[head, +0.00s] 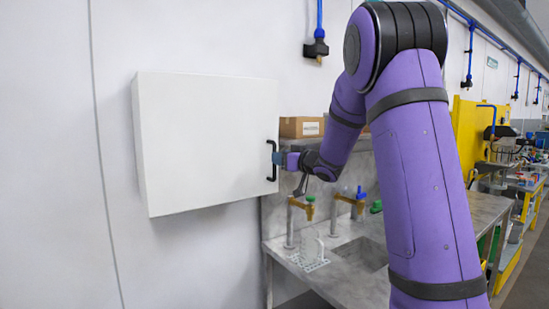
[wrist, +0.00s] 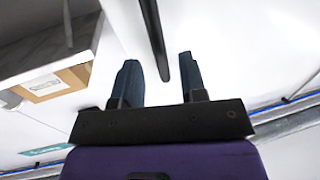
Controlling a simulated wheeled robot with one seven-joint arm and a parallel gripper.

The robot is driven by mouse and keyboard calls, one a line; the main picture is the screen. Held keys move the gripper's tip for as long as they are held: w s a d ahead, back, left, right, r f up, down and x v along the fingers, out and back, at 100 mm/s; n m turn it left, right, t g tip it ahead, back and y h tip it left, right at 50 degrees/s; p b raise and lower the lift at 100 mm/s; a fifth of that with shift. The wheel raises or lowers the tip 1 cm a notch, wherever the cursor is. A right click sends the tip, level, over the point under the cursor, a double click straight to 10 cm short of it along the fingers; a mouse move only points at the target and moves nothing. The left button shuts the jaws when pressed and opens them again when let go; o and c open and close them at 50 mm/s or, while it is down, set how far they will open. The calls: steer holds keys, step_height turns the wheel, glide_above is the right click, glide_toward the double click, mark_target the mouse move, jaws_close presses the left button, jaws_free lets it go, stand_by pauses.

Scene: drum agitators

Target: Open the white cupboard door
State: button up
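The white cupboard door (head: 210,140) is the flat front of a white box on the wall, and it looks closed. A black bar handle (head: 274,175) stands out near its right edge. My gripper (head: 279,158) is at the handle, with its fingers partly hidden. In the wrist view, my gripper (wrist: 160,75) has its two dark blue fingers apart, and the dark handle (wrist: 154,35) reaches between them. White gaps show between the handle and both fingers, so it does not look gripped.
A cardboard box (head: 301,127) sits on a shelf right of the cupboard; it also shows in the wrist view (wrist: 55,82). Below are a grey sink counter (head: 345,285), taps (head: 308,208) and a small white rack (head: 308,262). The wall left of the cupboard is bare.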

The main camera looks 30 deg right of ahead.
mark_target(274, 176)
steer(key=shift+x, duration=1.8)
steer(key=shift+c, duration=0.5)
jaws_close()
